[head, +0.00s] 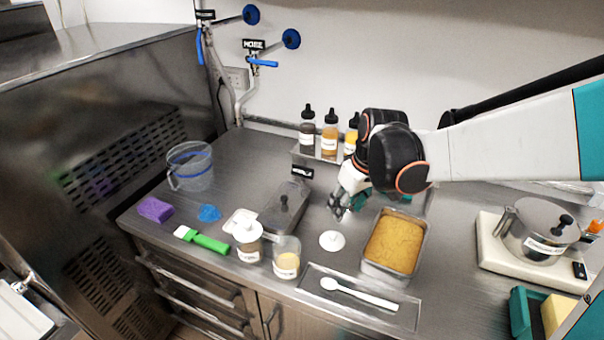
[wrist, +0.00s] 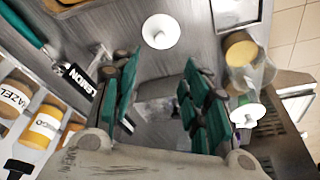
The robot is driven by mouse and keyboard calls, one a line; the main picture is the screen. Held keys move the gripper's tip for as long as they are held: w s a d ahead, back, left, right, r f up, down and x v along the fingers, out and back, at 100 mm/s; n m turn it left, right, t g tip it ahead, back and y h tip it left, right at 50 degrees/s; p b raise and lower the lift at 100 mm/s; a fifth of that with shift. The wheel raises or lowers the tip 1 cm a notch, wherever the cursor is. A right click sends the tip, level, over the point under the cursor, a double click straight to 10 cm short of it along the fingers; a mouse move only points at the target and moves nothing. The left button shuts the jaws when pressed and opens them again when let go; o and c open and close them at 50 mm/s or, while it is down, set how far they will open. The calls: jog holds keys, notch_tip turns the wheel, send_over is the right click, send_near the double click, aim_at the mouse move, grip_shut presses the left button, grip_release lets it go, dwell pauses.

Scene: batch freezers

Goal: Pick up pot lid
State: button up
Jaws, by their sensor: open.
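A metal pot (head: 540,230) at the right carries a round metal lid with a black knob (head: 566,220). I cannot tell which is the task's pot lid. My gripper (head: 338,210) is open, above the counter behind the white disc. In the wrist view its green fingers (wrist: 160,85) stand apart, with a blurred grey shape between them.
A metal pan of yellow food (head: 395,242) stands right of the white disc. A tray with a white spoon (head: 350,292) lies in front. A cup (head: 287,258) and a white-topped dispenser (head: 248,240) stand left. Labelled bottles (head: 329,133) line the back.

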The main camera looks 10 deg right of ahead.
jog(key=b, duration=0.3)
send_over(333, 234)
jog(key=s, duration=0.1)
jog(key=f, duration=0.8)
jog(key=shift+s+d+f, duration=0.15)
jog(key=shift+d+f, duration=0.05)
jog(key=shift+d, duration=0.2)
jog(key=shift+s+b+x, duration=0.1)
jog(key=shift+b+x, duration=0.55)
jog(key=shift+x, duration=0.7)
jog(key=shift+s+b+x, duration=0.15)
jog(key=shift+b+x, duration=0.45)
jog(key=shift+x, duration=0.75)
jog(key=shift+c, duration=0.4)
jog(key=c, duration=0.8)
